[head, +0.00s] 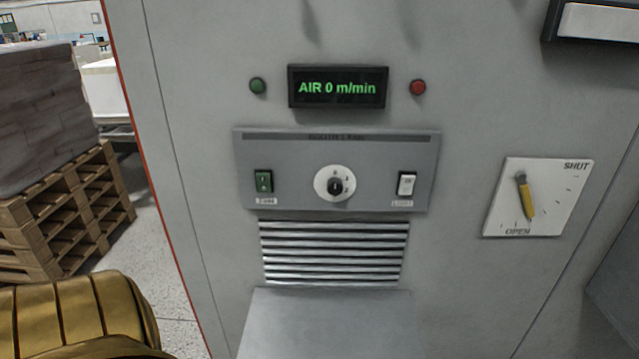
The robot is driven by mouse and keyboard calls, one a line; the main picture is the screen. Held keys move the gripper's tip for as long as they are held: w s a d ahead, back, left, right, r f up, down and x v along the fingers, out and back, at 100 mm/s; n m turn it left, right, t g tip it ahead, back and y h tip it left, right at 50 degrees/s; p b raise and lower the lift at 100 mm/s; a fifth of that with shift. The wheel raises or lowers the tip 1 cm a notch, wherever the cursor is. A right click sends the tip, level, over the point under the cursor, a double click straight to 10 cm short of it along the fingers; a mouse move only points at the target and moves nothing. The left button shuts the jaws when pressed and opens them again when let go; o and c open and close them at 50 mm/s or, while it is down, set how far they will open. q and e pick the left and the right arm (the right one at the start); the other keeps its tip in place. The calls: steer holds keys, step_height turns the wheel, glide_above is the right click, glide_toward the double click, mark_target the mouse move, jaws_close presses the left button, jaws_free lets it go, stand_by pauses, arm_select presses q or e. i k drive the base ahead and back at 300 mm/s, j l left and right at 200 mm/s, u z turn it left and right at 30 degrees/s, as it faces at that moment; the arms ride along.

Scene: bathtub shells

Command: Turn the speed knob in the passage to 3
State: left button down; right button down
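The speed knob (335,187) is a small black knob on a round white dial, in the middle of a grey control panel (385,150). The marks around the dial are too small to read, and I cannot tell which mark the knob points to. Above the panel, a black display (338,87) reads "AIR 0 m/min" in green. Neither of my grippers is in view, and nothing touches the knob.
A vent (335,252) and a grey ledge (330,325) lie below. At right, a yellow lever (526,200) points toward OPEN. Pallets (70,220) stand at left. The space before the panel is clear.

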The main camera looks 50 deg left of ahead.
mark_target(334, 186)
steer(key=u, duration=1.4)
